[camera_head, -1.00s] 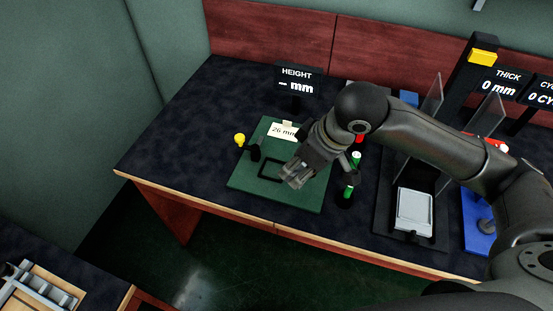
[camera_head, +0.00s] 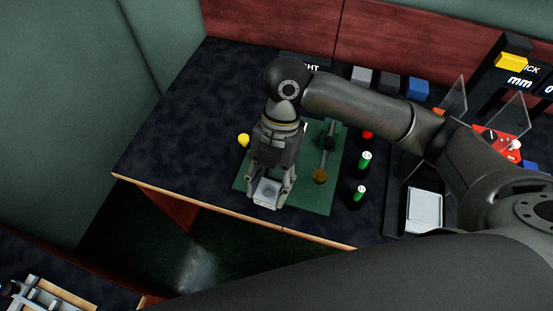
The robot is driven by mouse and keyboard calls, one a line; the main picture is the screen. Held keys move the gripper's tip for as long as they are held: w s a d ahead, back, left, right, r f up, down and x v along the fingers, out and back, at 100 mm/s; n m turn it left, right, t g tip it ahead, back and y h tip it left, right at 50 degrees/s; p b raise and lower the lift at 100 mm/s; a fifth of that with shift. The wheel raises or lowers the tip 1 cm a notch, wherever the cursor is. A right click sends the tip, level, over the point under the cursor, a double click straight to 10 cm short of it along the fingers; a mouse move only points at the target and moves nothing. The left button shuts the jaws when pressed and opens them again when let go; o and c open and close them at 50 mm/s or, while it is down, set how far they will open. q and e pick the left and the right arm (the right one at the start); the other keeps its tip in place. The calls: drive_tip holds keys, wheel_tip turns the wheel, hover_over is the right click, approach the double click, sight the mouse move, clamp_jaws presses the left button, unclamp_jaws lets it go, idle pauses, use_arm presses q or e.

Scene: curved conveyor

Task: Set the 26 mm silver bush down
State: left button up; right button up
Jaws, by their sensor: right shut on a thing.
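My right gripper (camera_head: 268,199) points down over the front left part of the green board (camera_head: 318,198). It is shut on a pale silver piece (camera_head: 266,191), which shows between its two fingers and looks like the silver bush. I cannot tell whether the piece touches the board. The gripper and wrist hide the board's left part, including the black square outline and most of the 26 mm card. My left gripper is not in view.
A yellow knob (camera_head: 243,140) stands left of the board. A brass-coloured disc (camera_head: 320,176) sits on its right part. Green-topped posts (camera_head: 365,160) and a silver plate (camera_head: 425,209) are to the right. The table's front edge (camera_head: 315,239) is close.

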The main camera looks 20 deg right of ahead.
drive_tip(key=shift+n, duration=0.3)
drive_tip(key=shift+w+f, duration=0.1)
drive_tip(key=shift+w, duration=0.25)
drive_tip(key=w+d+f, duration=0.2)
drive_tip(key=w, duration=0.1)
drive_tip(key=w+d+f+p, duration=0.1)
drive_tip(key=w+f, duration=0.2)
drive_tip(key=w, duration=0.1)
drive_tip(key=w+d+f, duration=0.2)
drive_tip(key=w+f, duration=0.1)
drive_tip(key=shift+w+d+f+p, duration=0.1)
drive_tip(key=shift+w+d+p, duration=0.1)
drive_tip(key=shift+d+p, duration=0.15)
drive_tip(key=shift+w+d+f, duration=0.25)
drive_tip(key=shift+w+f, duration=0.2)
drive_tip(key=shift+f, duration=0.15)
drive_tip(key=shift+w+f, duration=0.1)
drive_tip(key=shift+f, duration=1.5)
drive_tip(key=shift+f, duration=0.1)
